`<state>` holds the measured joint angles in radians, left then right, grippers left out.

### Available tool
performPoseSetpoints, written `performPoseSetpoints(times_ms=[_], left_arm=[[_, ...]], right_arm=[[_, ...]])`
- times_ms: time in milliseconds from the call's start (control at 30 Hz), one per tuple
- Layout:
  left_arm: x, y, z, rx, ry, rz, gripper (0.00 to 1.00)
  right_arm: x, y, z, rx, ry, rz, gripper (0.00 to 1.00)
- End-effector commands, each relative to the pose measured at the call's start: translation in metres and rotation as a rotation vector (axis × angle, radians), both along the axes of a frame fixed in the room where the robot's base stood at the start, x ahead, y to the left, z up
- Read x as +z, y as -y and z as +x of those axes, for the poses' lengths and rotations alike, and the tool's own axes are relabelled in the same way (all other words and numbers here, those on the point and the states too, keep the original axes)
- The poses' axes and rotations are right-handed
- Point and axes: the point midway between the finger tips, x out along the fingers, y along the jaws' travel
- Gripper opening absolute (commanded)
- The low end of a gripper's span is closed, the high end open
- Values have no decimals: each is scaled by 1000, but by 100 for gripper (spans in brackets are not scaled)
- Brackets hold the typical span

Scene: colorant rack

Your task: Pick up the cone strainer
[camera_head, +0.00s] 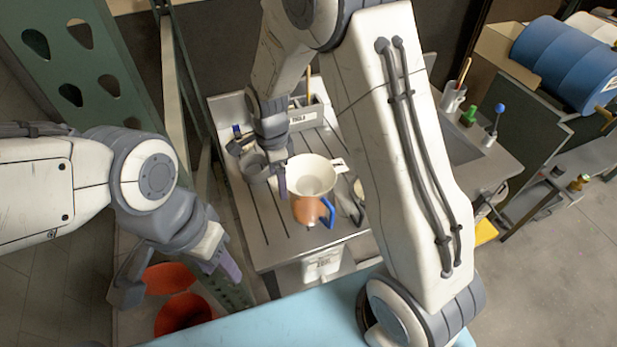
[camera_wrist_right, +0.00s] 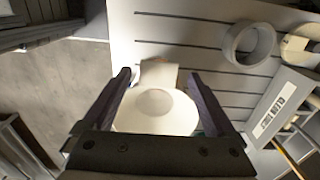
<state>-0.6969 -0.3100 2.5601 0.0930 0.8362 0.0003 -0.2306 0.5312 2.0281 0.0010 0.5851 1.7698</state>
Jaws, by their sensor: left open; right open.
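The cone strainer (camera_head: 311,174) is white and sits in the top of an orange jug (camera_head: 306,209) with a blue handle, on the grey worktop. In the right wrist view, the strainer (camera_wrist_right: 155,112) shows between the two open fingers of my right gripper (camera_wrist_right: 159,76), with no visible grip on it. In the head view, my right gripper (camera_head: 280,178) reaches down at the strainer's left side, partly hidden by its own arm. My left gripper (camera_head: 176,274) is open and empty at the lower left, over orange-red round containers (camera_head: 184,312).
A grey cup or ring (camera_head: 255,167) stands left of the strainer, and it also shows in the right wrist view (camera_wrist_right: 250,46). A labelled tool box (camera_head: 304,118) stands behind. Green uprights (camera_head: 182,90) rise at left.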

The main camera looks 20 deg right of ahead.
Motion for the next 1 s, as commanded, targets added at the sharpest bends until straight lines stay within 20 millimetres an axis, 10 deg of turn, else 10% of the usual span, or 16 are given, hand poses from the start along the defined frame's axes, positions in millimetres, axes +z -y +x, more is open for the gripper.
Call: performPoseSetpoints(times_ms=[667, 900, 1000], left_arm=[[24, 0, 0, -4, 0, 0, 44], [24, 0, 0, -4, 0, 0, 44], [24, 0, 0, -4, 0, 0, 44]], right_arm=[[-51, 3, -2, 1, -1, 0, 91], [-50, 3, -2, 1, -1, 0, 3], [-50, 3, -2, 1, -1, 0, 0]])
